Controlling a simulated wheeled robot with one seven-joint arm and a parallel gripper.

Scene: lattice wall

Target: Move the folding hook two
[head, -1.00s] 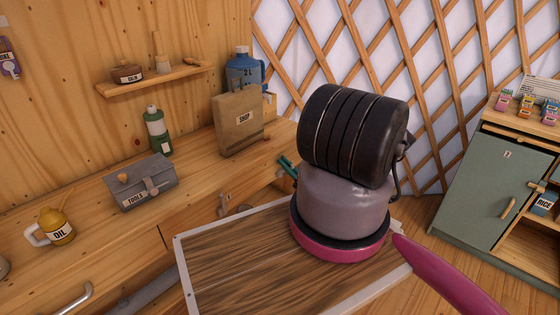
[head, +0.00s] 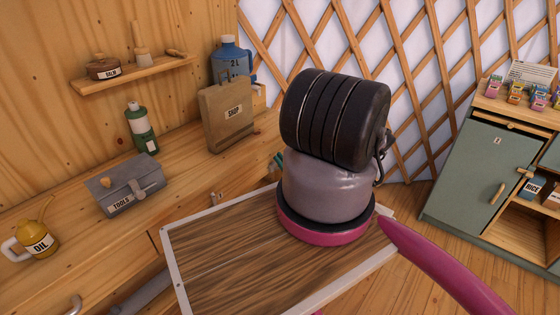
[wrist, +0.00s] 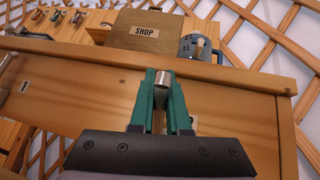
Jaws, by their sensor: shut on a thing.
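My gripper (wrist: 160,85) has two teal fingers and is at the front board of the wooden bench (wrist: 235,108). Its fingers are closed around a small metal piece with a rounded end (wrist: 163,79), which seems to be folding hook two. In the head view my arm covers most of the gripper, and only a bit of teal finger (head: 278,160) shows. A greyish hook-like part (head: 213,200) shows on the bench front.
A green cabinet (head: 480,165) stands at right. Open floor lies between.

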